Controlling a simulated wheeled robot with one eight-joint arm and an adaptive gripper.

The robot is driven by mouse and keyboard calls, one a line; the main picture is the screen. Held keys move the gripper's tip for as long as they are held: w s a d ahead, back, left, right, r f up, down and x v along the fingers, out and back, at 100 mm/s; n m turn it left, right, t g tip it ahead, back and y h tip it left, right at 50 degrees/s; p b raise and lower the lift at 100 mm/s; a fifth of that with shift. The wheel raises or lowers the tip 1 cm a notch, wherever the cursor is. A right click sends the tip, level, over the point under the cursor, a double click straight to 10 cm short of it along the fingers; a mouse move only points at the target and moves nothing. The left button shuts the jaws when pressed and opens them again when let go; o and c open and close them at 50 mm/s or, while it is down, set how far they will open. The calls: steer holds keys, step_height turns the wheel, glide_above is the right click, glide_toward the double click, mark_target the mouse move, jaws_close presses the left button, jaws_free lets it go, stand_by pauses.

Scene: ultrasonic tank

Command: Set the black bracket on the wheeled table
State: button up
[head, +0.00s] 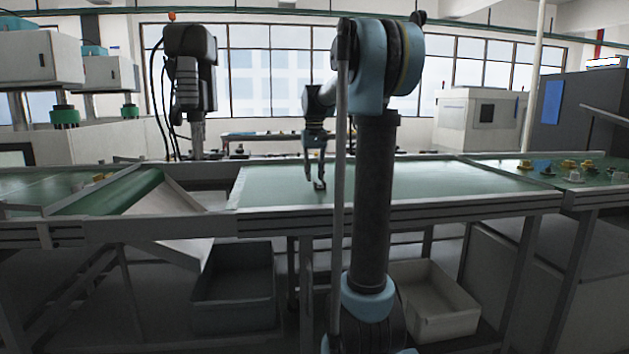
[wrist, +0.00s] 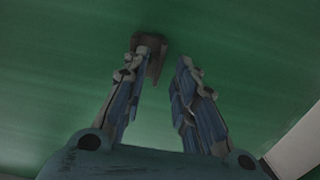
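My gripper (head: 315,170) points down just above the green top of the workbench in the head view. In the wrist view my gripper (wrist: 168,60) has its two fingers apart, with green surface showing between them. A small dark brownish piece (wrist: 152,46), which looks like the black bracket, is at the left fingertip, partly hidden by that finger. I cannot tell if the finger touches it. A small dark piece (head: 319,185) also shows at the fingertips in the head view. I cannot make out a table with wheels.
The green workbench top (head: 440,180) is clear around my gripper. Several small yellow and grey parts (head: 570,165) lie on the right bench. A sloped chute (head: 165,205) is at left. A grey bin (head: 235,295) and a pale bin (head: 435,305) stand below the bench.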

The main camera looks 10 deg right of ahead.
mark_target(314, 180)
step_height(314, 180, up, 10)
stand_by(0.4)
